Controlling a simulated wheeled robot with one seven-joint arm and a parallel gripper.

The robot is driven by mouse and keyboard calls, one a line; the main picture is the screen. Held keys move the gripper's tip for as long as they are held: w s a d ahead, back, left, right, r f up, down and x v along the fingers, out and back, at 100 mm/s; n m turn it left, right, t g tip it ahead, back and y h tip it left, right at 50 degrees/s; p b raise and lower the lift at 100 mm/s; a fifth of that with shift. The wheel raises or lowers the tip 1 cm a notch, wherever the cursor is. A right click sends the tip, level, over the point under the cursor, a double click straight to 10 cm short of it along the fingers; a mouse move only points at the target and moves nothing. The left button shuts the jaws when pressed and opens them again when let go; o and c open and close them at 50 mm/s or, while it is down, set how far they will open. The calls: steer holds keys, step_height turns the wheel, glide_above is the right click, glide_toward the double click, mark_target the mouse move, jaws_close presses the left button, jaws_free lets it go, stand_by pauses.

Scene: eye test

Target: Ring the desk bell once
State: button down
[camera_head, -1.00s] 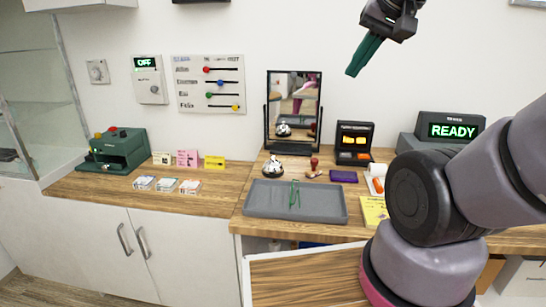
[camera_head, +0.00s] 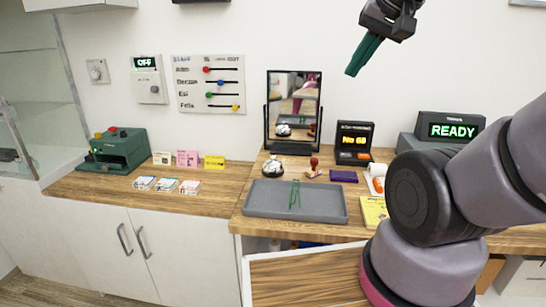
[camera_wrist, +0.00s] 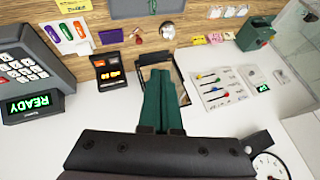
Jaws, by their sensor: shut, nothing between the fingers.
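The desk bell (camera_head: 273,167), a small silver dome on a dark base, stands on the wooden counter just behind the grey tray and in front of the mirror. It also shows in the wrist view (camera_wrist: 167,31), beyond my fingertips. My gripper (camera_head: 352,72) is high up in front of the wall, above and to the right of the mirror in the head view, well apart from the bell. Its green fingers are closed together and hold nothing; they also show in the wrist view (camera_wrist: 158,74).
The grey tray (camera_head: 260,212) holds green tongs (camera_head: 294,195). The black-framed mirror (camera_head: 319,115) stands behind the bell. A stamp (camera_head: 314,168) and purple pad (camera_head: 343,176) lie to its right. A number display (camera_head: 354,141) and card terminal (camera_head: 452,130) stand further right.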

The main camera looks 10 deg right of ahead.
steer(key=w+a+f, duration=0.2)
steer(key=w+f, duration=0.1)
steer(key=w, duration=0.8)
steer(key=t+y, duration=0.1)
glide_above(273, 158)
step_height(273, 158, down, 20)
steer(key=shift+s+d+r+m, duration=0.1)
steer(key=shift+s+r+m, duration=0.05)
steer(key=shift+m, duration=0.25)
steer(key=shift+f, duration=4.4)
steer(key=shift+f, duration=0.4)
